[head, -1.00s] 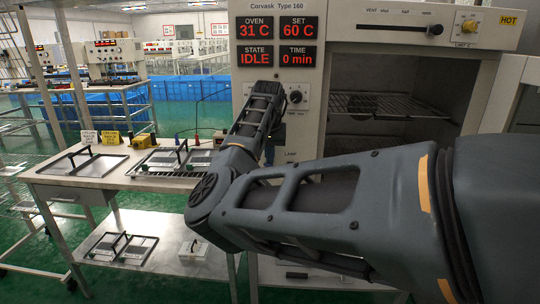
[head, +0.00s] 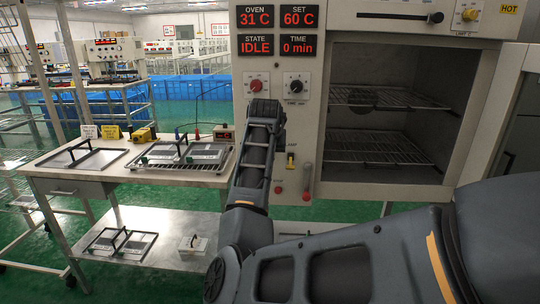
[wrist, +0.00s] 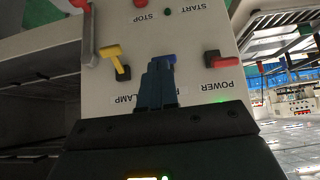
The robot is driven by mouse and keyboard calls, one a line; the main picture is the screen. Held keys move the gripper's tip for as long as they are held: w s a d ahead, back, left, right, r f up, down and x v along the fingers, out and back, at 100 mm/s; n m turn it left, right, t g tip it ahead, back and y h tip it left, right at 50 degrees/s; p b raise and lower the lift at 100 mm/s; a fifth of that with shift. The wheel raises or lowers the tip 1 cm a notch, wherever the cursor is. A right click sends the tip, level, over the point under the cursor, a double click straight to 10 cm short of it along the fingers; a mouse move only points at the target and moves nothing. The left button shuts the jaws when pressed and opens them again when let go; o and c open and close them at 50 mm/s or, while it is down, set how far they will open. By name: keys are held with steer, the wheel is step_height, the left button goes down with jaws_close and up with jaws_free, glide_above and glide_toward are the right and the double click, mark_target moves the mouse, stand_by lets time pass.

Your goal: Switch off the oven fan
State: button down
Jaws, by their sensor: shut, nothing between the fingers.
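The oven (head: 340,100) has a control panel on its left side. Its displays read 31 C, set 60 C, IDLE and 0 min. In the wrist view the panel appears upside down. A blue switch (wrist: 171,58), with its label mostly covered, sits between the yellow LAMP switch (wrist: 115,62) and the red POWER switch (wrist: 219,60). My gripper (wrist: 160,66) is shut and empty, its fingertips right in front of the blue switch and hiding most of it. I cannot tell whether they touch. In the head view my arm hides the gripper and blue switch.
The oven chamber with wire racks (head: 380,148) stands open on the right. Start and stop buttons (wrist: 167,11) and a red-tipped lever (wrist: 85,30) are near the gripper. A bench with trays (head: 180,160) stands left of the oven.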

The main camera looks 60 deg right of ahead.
steer(key=f+h+b, duration=0.1)
steer(key=b, duration=0.1)
steer(key=f+t+h+b, duration=0.1)
steer(key=h+b, duration=0.1)
steer(key=a+f+t+h+b, duration=0.1)
steer(key=h+b, duration=0.1)
steer(key=b, duration=0.1)
steer(key=shift+s+f, duration=0.25)
steer(key=shift+f, duration=0.05)
steer(key=shift+r+p, duration=0.7)
steer(key=shift+r, duration=0.1)
steer(key=shift+a, duration=0.1)
